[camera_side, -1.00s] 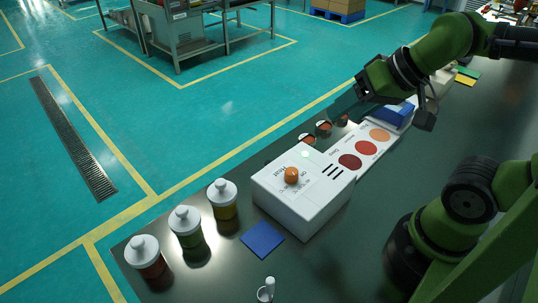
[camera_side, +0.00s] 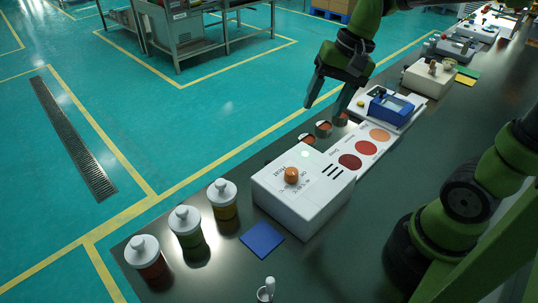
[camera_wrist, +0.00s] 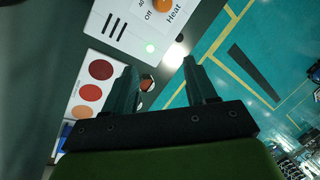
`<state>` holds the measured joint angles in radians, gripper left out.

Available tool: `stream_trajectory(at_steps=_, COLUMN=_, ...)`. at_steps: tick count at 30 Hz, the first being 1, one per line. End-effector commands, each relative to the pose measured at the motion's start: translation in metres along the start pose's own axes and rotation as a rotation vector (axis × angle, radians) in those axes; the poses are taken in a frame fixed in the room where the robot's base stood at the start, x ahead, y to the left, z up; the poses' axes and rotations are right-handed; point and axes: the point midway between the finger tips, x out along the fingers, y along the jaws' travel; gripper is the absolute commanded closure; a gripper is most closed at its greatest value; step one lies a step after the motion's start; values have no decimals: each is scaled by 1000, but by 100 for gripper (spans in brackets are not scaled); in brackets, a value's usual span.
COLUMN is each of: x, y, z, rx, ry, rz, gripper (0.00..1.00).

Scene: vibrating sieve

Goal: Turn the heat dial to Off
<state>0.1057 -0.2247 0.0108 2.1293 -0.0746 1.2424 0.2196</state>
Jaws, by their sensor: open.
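The heat dial (camera_side: 291,175) is an orange knob on top of a white box (camera_side: 312,212). In the wrist view the dial (camera_wrist: 162,5) is cut by the top edge, with "Off", "40" and "Heat" printed beside it on the box (camera_wrist: 128,35). My gripper (camera_side: 323,108) is open and empty, fingers pointing down, above and behind the box, apart from the dial. In the wrist view its two fingers (camera_wrist: 162,75) are spread. Which mark the dial points to is unclear.
Several lidded jars (camera_side: 186,226) and a blue square (camera_side: 262,239) lie left of the box. Small cups (camera_side: 323,129) stand behind it. A card with coloured circles (camera_side: 366,148) and a blue tray (camera_side: 391,107) are to the right.

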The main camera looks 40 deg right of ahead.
Motion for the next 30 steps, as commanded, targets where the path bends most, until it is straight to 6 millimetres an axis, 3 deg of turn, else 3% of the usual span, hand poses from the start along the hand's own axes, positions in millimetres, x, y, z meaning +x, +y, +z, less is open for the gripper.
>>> stream_trajectory(at_steps=3, x=6, y=-14, z=-16, rx=256, ry=-144, rz=79, gripper=44)
stream_trajectory(at_steps=6, x=2, y=-25, z=-20, rx=449, ry=-233, rz=135, gripper=44)
stream_trajectory(at_steps=10, x=-11, y=-32, z=-12, rx=587, ry=-281, rz=165, gripper=44)
stream_trajectory(at_steps=14, x=-6, y=-31, z=-6, rx=632, ry=-299, rz=181, gripper=44)
stream_trajectory(at_steps=20, x=24, y=-28, z=5, rx=629, ry=-300, rz=183, gripper=44)
stream_trajectory(at_steps=30, x=95, y=-22, z=30, rx=627, ry=-299, rz=183, gripper=44)
